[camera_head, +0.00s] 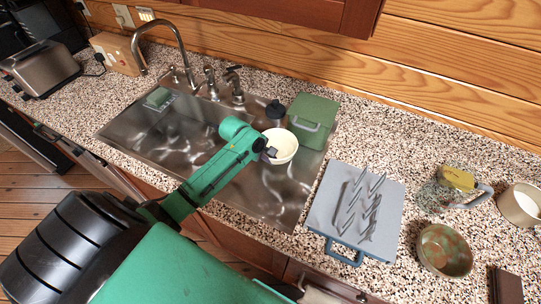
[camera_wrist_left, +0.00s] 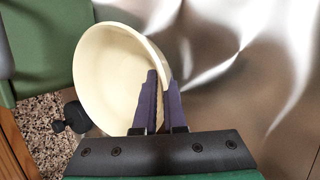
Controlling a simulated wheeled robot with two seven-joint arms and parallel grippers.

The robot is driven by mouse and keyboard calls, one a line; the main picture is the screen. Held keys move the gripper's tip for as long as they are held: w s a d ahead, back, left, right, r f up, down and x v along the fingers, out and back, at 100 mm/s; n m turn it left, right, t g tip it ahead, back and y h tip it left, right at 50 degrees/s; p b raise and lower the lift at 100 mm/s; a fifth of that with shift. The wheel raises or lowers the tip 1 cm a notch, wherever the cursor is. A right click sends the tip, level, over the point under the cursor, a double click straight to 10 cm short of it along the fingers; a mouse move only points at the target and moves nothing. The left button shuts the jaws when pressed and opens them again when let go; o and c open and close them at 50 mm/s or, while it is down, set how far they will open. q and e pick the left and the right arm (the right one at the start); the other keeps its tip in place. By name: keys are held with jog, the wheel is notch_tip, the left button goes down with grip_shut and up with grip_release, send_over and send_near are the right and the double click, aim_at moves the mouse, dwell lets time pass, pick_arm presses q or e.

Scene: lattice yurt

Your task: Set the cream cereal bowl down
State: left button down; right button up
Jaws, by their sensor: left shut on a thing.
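The cream cereal bowl (camera_head: 283,146) is held over the right part of the steel sink in the head view. My left gripper (camera_head: 268,152) is shut on its near rim. In the left wrist view the bowl (camera_wrist_left: 108,75) fills the upper left, and the dark fingers of my left gripper (camera_wrist_left: 160,95) pinch its wall, one inside and one outside. The bowl looks empty. I cannot tell how far its base is from the sink's surface. My right gripper does not show.
A grey dish rack (camera_head: 325,205) with several upright prongs stands right of the sink (camera_head: 205,125). The faucet (camera_head: 165,30) rises at the back. A mottled bowl (camera_head: 445,250) and cream pot (camera_head: 520,205) sit far right.

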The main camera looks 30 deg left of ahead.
pick_arm(q)
jog(key=c, duration=1)
grip_release()
jog(key=shift+w+d+f, duration=0.1)
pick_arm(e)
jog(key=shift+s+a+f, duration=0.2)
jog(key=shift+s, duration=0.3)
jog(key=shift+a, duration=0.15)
pick_arm(q)
jog(key=b+v, duration=0.2)
jog(key=v, duration=1)
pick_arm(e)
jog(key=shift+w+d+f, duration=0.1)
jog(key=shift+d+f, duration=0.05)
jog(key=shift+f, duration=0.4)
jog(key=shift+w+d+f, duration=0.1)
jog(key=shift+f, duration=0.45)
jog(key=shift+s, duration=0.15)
